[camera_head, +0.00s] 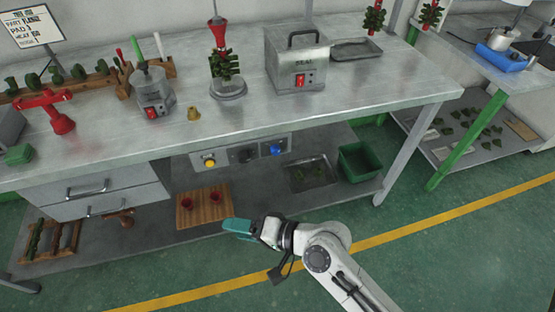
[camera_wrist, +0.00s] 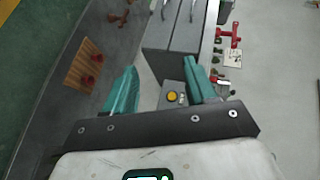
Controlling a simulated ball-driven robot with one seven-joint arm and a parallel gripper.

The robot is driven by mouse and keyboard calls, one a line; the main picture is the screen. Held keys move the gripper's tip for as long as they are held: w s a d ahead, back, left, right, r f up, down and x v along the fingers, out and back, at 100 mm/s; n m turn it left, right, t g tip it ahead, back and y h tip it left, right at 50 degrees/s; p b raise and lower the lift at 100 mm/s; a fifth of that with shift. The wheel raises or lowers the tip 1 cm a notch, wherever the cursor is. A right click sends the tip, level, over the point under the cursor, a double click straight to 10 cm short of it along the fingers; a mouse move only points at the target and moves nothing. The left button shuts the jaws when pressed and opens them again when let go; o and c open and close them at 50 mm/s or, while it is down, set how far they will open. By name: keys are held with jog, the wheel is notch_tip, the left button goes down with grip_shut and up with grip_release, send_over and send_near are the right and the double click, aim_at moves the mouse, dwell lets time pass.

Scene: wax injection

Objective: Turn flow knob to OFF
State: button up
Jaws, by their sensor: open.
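A grey control panel (camera_head: 264,150) hangs under the front edge of the workbench in the head view. It carries a yellow round control (camera_head: 209,162) at left, a dark knob (camera_head: 242,154) in the middle and a blue knob (camera_head: 277,149) at right. The labels are too small to read, so I cannot tell which is the flow knob. My gripper (camera_head: 230,228), with teal fingers, is in front of and below the panel, touching nothing. In the wrist view my gripper (camera_wrist: 163,77) is open and empty, with the yellow control (camera_wrist: 172,97) showing between its fingers.
The workbench edge (camera_head: 330,118) overhangs the panel. A lower shelf holds a wooden board with red cups (camera_head: 204,206), a metal tray (camera_head: 312,173) and a green bin (camera_head: 360,162). Drawers (camera_head: 90,195) are left of the panel. The green floor in front is clear.

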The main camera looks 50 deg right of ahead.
jog(key=w+d+r+m+t+h, duration=0.2)
jog(key=w+d+m+t+h, duration=0.15)
jog(key=m, duration=0.45)
jog(key=m+g+h+b, duration=0.2)
jog(key=m+h, duration=1.1)
jog(key=m, duration=0.9)
send_near(276, 153)
jog(key=p+x, duration=0.1)
jog(key=x, duration=0.7)
jog(key=shift+w+d+f, duration=0.1)
jog(key=shift+w+d, duration=0.05)
jog(key=shift+c, duration=0.4)
grip_shut()
